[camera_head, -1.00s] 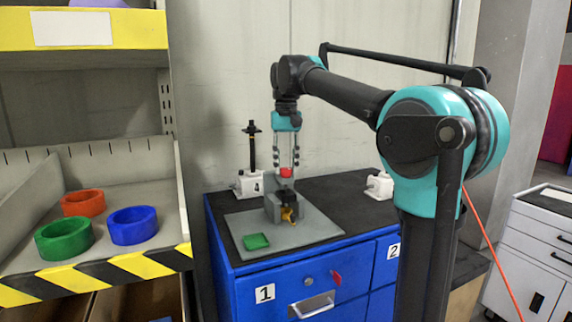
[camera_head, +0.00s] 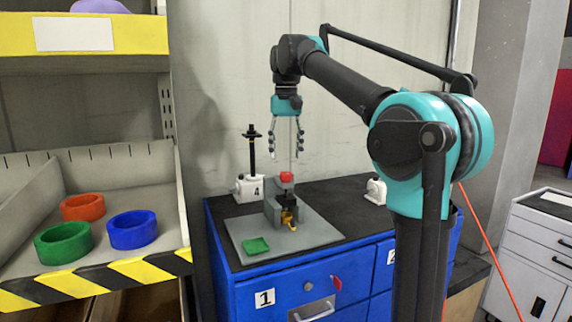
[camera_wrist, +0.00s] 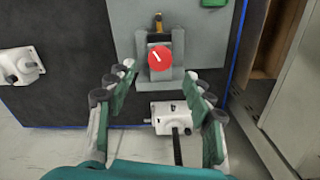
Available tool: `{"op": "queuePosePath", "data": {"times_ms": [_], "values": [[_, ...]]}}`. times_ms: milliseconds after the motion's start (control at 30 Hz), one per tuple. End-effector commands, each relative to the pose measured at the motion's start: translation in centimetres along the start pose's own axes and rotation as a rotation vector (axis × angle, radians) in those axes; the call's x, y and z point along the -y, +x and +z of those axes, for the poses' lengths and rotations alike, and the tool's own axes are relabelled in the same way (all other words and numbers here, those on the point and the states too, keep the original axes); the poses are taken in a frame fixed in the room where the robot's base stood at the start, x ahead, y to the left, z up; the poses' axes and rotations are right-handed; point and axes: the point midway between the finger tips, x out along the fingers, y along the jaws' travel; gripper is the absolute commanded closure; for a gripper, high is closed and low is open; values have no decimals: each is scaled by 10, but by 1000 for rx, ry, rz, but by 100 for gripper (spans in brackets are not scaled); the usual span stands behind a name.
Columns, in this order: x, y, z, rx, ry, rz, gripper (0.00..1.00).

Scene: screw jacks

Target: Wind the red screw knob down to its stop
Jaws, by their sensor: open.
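The red screw knob (camera_head: 286,177) sits on top of a grey screw jack (camera_head: 273,209) that stands on a grey plate on the blue cabinet. In the wrist view the knob (camera_wrist: 160,58) is a red disc with a white line mark on its top. My gripper (camera_head: 287,156) is open and empty, above the knob and apart from it. In the wrist view its fingers (camera_wrist: 157,84) are spread wide, with the knob beyond their tips. A brass-yellow part (camera_head: 290,218) shows at the jack's front, low down.
A white jack marked 4 with a tall black spindle (camera_head: 251,155) stands behind left. Another white unit (camera_head: 376,190) is to the right. A green square (camera_head: 256,245) lies on the plate (camera_head: 310,236). The left shelf holds red, green and blue rings (camera_head: 132,229).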

Motion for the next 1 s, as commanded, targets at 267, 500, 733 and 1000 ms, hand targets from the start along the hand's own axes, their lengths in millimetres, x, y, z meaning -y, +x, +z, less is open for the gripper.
{"op": "queuePosePath", "data": {"times_ms": [267, 500, 733, 1000], "values": [[0, -48, 0, 0, 0, 0, 48], [0, -64, 0, 0, 0, 0, 48], [0, -65, 0, 0, 0, 0, 48], [0, -65, 0, 0, 0, 0, 48]]}}
